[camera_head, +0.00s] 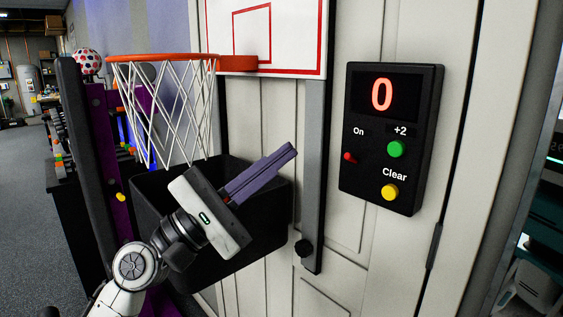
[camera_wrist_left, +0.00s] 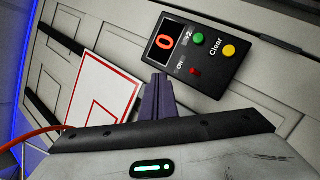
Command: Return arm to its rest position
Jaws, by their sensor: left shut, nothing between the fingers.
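My left gripper (camera_head: 291,150) reaches up and to the right from the lower left of the head view, in front of the black bin below the hoop. Its purple fingers are shut together with nothing between them. In the left wrist view the closed fingers (camera_wrist_left: 158,82) point up toward the scoreboard and the backboard, and no object is held. My right gripper is not in view.
A black scoreboard (camera_head: 391,138) showing 0 hangs on the white panelled wall. The basketball hoop (camera_head: 160,58), its backboard (camera_head: 300,40) and a black bin (camera_head: 150,200) stand around my left gripper. Grey floor (camera_head: 30,230) is open at the far left.

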